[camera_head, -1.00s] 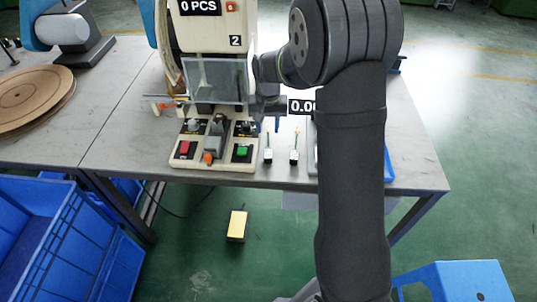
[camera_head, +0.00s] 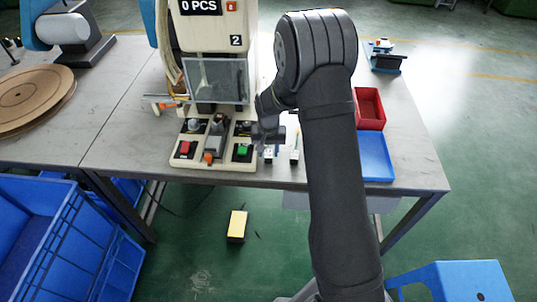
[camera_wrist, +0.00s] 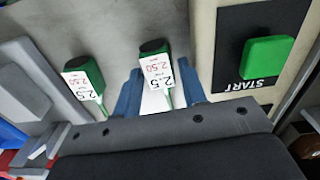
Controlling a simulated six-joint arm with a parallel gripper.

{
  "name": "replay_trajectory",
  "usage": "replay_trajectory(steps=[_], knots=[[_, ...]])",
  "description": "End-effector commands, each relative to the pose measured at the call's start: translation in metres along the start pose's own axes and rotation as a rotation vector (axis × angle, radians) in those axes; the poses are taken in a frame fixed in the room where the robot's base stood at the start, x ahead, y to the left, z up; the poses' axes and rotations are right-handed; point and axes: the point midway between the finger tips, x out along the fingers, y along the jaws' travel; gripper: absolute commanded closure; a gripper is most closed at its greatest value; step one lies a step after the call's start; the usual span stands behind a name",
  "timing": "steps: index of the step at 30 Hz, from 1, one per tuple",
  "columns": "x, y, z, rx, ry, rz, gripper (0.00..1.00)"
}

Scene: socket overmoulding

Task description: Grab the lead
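Two leads with dark green ends and white printed tags lie side by side. The lead nearer the green button (camera_wrist: 155,68) has its tagged end between and just beyond my fingertips in the wrist view; it also shows in the head view (camera_head: 268,157). The other lead (camera_wrist: 84,79) lies to its left in the wrist view and to its right in the head view (camera_head: 294,155). My gripper (camera_wrist: 163,82) is open, one blue finger on each side of the first lead, with visible gaps. Its tip (camera_head: 268,141) is partly hidden by my arm in the head view.
The machine's control panel (camera_head: 185,163) with a green START button (camera_wrist: 268,60) stands close beside the leads. A red bin (camera_head: 369,108) and a blue tray (camera_head: 374,158) are right of my arm. The table's front edge is close to the leads.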

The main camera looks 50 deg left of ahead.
Motion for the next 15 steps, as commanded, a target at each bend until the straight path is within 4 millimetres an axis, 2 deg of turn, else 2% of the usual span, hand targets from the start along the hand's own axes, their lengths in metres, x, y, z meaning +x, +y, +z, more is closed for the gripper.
replay_trajectory(steps=[5,10,15], knots=[[-0.0004,-0.0002,-0.0002,0.0,0.001,0.0,0.62],[-0.0005,-0.0002,-0.0002,0.0,0.001,0.0,0.95],[-0.0007,-0.0002,-0.0002,0.0,0.001,0.0,0.96]])
